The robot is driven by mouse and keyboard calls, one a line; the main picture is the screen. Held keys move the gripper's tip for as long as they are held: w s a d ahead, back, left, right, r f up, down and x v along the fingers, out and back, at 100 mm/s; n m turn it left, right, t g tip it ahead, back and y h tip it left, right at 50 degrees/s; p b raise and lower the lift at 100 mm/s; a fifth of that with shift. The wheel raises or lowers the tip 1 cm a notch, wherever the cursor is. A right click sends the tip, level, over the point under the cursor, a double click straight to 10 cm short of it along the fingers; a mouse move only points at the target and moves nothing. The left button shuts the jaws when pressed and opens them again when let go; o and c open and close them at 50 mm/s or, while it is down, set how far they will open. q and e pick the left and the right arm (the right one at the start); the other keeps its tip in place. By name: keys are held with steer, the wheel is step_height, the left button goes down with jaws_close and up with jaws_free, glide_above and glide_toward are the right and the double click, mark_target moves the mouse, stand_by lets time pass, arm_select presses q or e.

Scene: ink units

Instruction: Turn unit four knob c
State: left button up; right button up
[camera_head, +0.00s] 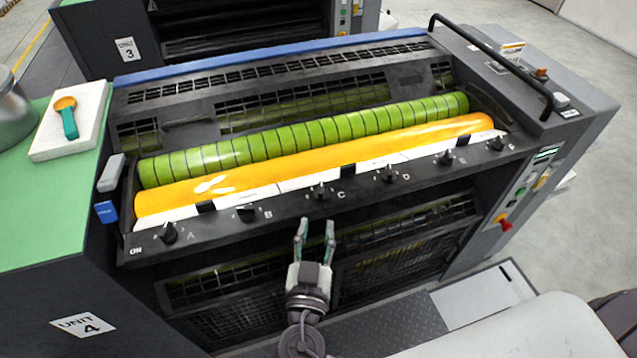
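Unit four, marked by its label (83,325) at the lower left, fills the middle of the head view. Its black front rail carries a row of knobs lettered A to F. Knob C (320,192) is a small black knob left of the letter C, near the middle of the rail. My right gripper (316,228) points up at the rail from below, just under knob C. Its two fingers are apart with nothing between them, and they appear clear of the knob. My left gripper is not in view.
Knob B (247,213) and knob D (389,175) flank knob C. A yellow roller (320,163) and a green segmented roller (310,133) lie behind the rail. A white pad with an orange-and-teal tool (67,116) lies on the green top at left. A black handrail (500,65) stands at right.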

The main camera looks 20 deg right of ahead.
mark_target(321, 191)
steer(key=p+x, duration=0.4)
steer(key=x, duration=0.6)
steer(key=shift+w+r, duration=0.1)
steer(key=shift+w+d+p, duration=0.25)
steer(key=shift+w+p, duration=0.15)
steer(key=shift+w, duration=0.25)
steer(key=shift+c, duration=0.3)
jaws_close()
